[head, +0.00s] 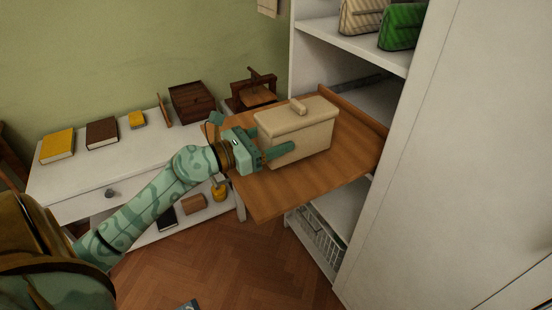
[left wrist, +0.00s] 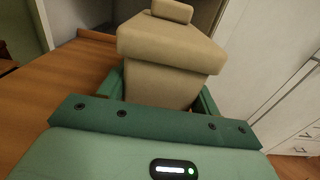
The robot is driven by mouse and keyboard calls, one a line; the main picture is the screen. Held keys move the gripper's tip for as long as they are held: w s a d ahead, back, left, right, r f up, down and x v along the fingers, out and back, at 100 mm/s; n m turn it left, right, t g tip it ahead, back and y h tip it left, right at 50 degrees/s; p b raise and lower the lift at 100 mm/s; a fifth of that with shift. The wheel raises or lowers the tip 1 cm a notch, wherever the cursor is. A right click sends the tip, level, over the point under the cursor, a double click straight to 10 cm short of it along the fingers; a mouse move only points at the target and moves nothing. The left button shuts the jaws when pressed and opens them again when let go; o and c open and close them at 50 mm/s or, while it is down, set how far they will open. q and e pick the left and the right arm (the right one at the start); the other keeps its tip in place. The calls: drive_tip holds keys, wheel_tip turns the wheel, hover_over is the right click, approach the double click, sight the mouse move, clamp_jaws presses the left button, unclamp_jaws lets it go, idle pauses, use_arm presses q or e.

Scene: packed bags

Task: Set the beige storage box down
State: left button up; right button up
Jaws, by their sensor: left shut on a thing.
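The beige storage box (head: 299,132) has a lid with a small raised handle on top. In the head view it is upright over the brown wooden board (head: 262,203), at the shelf unit. I cannot tell for sure whether its base touches the board. My left gripper (head: 275,152) is shut on the box's near end, with a finger along each side. In the left wrist view the box (left wrist: 168,60) fills the space between the green fingers, and its lower part is hidden by the gripper. My right gripper is not in view.
The white shelf unit (head: 322,29) holds a striped bag (head: 362,16) and a green bag (head: 403,27) above. A white cabinet door (head: 418,150) stands close on the right. A white low unit (head: 72,178) with books and a dark wooden box (head: 192,102) is at left.

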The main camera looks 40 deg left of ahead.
use_arm(q)
drive_tip(key=shift+w+a+f, duration=0.1)
drive_tip(key=shift+a+f, duration=0.1)
drive_tip(key=shift+f, duration=0.1)
drive_tip(key=f+b, duration=0.3)
drive_tip(key=f, duration=0.1)
drive_tip(key=shift+w+a, duration=0.1)
drive_tip(key=shift+a, duration=0.15)
drive_tip(key=shift+r, duration=0.35)
drive_tip(key=shift+f, duration=0.15)
drive_tip(key=o, duration=1)
drive_tip(key=v, duration=1.2)
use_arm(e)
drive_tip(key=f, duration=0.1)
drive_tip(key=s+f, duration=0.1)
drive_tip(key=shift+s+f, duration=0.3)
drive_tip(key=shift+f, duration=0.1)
